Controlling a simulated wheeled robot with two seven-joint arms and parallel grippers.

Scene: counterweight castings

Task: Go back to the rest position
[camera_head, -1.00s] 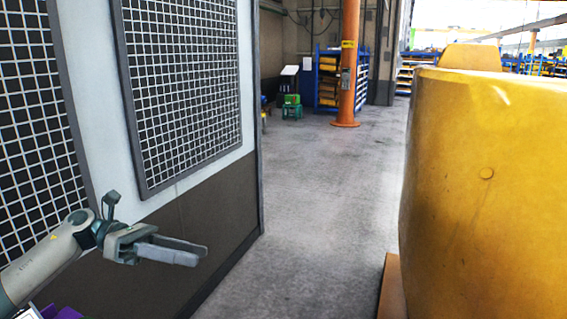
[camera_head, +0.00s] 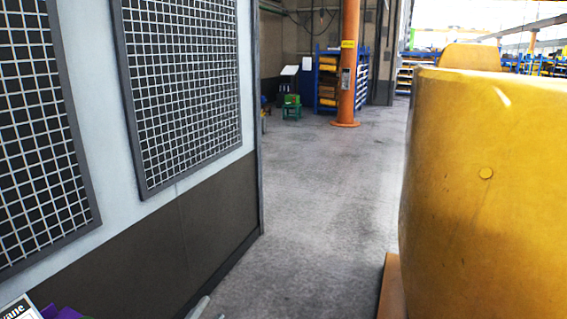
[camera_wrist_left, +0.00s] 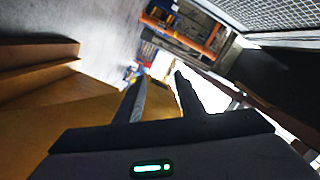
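In the head view only a small grey tip of my left gripper (camera_head: 199,309) shows at the bottom edge, left of centre. In the left wrist view both fingers of my left gripper (camera_wrist_left: 160,76) show, apart from each other with nothing between them. It is open and empty. My right gripper is in neither view.
A large yellow casting (camera_head: 490,190) fills the right side, on a brown base (camera_head: 391,290). A wall with mesh panels (camera_head: 185,90) stands at left. Grey floor (camera_head: 315,190) lies clear between them. An orange pillar (camera_head: 348,70) and blue shelf (camera_head: 327,80) stand further back.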

